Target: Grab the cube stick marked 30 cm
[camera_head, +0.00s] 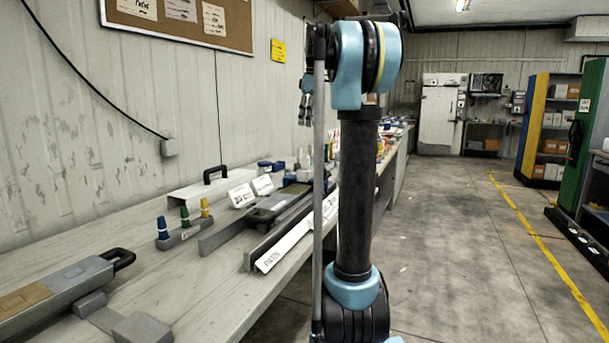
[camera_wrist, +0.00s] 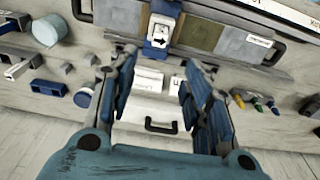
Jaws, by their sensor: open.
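I cannot read a 30 cm mark in either view, so I cannot tell which piece is the named stick. A long bar with grey and tan blocks and a black handle (camera_head: 62,285) lies on the bench at the near left in the head view. In the wrist view a bar with tan and grey sections (camera_wrist: 205,28) lies beyond my fingertips, with a small label at its right. My gripper (camera_wrist: 157,62) is open and empty, above the bench. In the head view it (camera_head: 306,102) hangs partly behind my arm.
The bench (camera_head: 110,220) runs along the wall. White signs (camera_head: 241,195), a white case with a black handle (camera_wrist: 162,125), a rack of coloured pegs (camera_head: 183,232) and a long white labelled strip (camera_head: 285,245) crowd it.

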